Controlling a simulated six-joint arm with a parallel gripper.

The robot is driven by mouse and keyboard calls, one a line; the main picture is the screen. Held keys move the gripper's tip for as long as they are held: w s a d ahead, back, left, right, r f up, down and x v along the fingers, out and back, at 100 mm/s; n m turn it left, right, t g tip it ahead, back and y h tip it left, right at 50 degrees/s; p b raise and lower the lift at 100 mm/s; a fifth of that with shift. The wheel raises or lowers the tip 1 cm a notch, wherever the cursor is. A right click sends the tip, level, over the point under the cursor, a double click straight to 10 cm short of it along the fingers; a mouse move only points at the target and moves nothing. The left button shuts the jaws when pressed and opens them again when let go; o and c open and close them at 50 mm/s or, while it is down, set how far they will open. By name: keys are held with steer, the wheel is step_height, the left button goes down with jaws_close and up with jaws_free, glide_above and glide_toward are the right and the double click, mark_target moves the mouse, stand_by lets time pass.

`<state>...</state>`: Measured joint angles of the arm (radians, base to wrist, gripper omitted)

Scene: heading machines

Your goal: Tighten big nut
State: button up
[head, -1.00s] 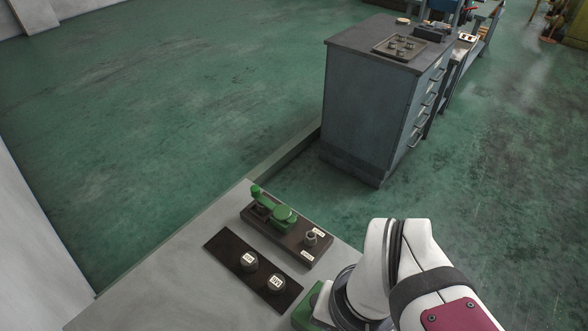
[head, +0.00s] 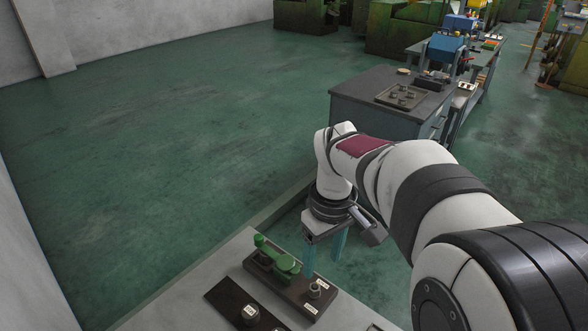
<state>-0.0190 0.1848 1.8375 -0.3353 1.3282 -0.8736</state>
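A dark board (head: 296,293) on the light grey table carries a green lever-like piece (head: 282,264) and a small metal nut-like part (head: 316,289) at its right end, between white labels whose text I cannot read. I cannot tell whether this part is the big nut. A second dark board (head: 224,292) in front carries a round metal piece with a white label (head: 250,312). My gripper (head: 322,266) points down above the far right edge of the first board. Its two bluish fingers are apart with nothing seen between them. Its height above the board is unclear.
A grey drawer cabinet (head: 372,118) with a tray (head: 402,96) of small parts stands beyond my arm. A bench with a blue machine (head: 445,50) is behind it. Open green floor (head: 170,130) lies to the left.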

mark_target(315, 286)
steer(key=w+f+n, duration=0.3)
steer(key=w+f, duration=0.1)
steer(key=w, duration=0.2)
step_height(315, 286, down, 14)
steer(key=shift+d+f, duration=0.15)
jaws_close()
